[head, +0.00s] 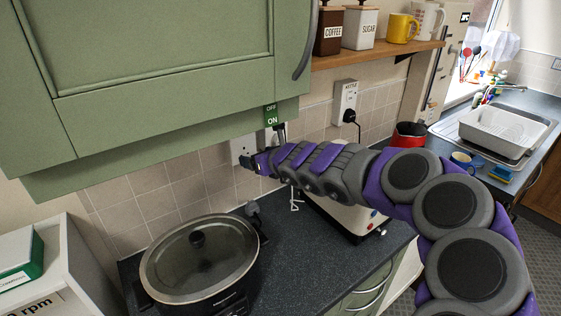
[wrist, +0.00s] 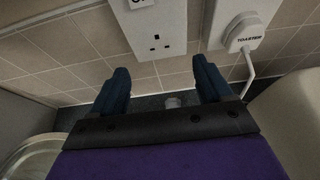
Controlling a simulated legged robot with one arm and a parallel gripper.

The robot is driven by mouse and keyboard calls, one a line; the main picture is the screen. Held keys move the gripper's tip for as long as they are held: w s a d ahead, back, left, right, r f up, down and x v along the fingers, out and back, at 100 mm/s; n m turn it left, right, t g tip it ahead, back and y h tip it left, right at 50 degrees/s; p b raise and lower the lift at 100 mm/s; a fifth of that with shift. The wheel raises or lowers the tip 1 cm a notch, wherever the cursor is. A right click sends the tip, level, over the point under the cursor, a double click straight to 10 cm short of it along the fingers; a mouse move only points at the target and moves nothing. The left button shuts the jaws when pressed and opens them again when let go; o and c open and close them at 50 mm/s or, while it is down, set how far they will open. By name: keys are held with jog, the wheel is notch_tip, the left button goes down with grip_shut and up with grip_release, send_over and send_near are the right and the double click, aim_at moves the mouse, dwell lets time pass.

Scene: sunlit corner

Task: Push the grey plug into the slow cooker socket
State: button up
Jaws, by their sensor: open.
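The slow cooker (head: 200,258), black with a glass lid, stands on the dark counter at lower left. A small grey object that looks like the grey plug (head: 252,208) lies on the counter beside it. It also shows in the wrist view (wrist: 173,101), beyond and between my fingers. A white wall socket (head: 240,146) is just behind my gripper (head: 248,163). In the wrist view the socket plate (wrist: 152,28) shows empty pin holes, ahead of my fingertips (wrist: 160,77). Its label is cut off. My gripper is open and empty, apart from the plug.
A green cupboard (head: 160,80) overhangs the counter. A white appliance (head: 345,212) stands under my arm. A socket labelled KETTLE (head: 345,100) holds a black plug.

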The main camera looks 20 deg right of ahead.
jog(key=p+v, duration=0.3)
jog(key=v, duration=0.9)
jog(key=shift+s+r, duration=0.1)
jog(key=shift+s, duration=0.1)
